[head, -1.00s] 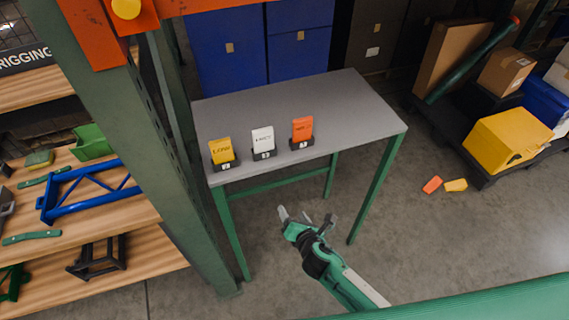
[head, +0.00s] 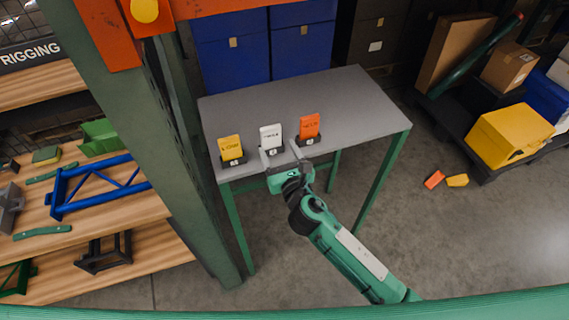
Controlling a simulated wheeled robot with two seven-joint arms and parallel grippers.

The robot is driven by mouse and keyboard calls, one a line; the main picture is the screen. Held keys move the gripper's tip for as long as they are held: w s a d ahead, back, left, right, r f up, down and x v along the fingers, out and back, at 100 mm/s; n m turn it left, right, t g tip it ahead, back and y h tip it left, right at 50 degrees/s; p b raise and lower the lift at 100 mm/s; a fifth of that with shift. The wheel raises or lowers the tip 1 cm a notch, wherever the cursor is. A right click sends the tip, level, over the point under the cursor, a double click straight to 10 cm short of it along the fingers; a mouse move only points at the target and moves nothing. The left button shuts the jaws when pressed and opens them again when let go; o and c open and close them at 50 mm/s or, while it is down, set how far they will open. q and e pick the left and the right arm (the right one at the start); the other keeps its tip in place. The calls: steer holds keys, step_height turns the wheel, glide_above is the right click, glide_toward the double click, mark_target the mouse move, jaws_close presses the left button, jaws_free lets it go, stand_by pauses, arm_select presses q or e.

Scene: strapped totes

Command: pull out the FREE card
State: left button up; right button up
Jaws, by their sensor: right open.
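Three cards stand upright in small dark numbered holders along the table's front edge. The yellow card (head: 231,147), whose print looks like LOW, is at the left. The white card (head: 271,135) is in the middle. The orange card (head: 310,125) is at the right. The print on the white and orange cards is too small to read, so I cannot tell which one says FREE. My right gripper (head: 281,154) is open at the front edge. Its fingers are apart, one near the white card's holder and one between the white and orange cards. My left gripper is not in view.
The grey table (head: 350,105) has a clear top behind the cards. A green upright post (head: 150,150) stands close to its left, beside wooden shelves (head: 130,215). An orange piece (head: 434,180) and a yellow piece (head: 457,181) lie on the floor at the right.

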mark_target(271, 136)
steer(key=shift+x, duration=3.55)
steer(key=c, duration=0.9)
steer(key=shift+r+p, duration=2.5)
steer(key=shift+p, duration=0.2)
steer(key=shift+s, duration=0.15)
steer(key=p+v, duration=0.2)
steer(key=v, duration=0.7)
steer(key=shift+s+d, duration=0.2)
steer(key=shift+s, duration=0.15)
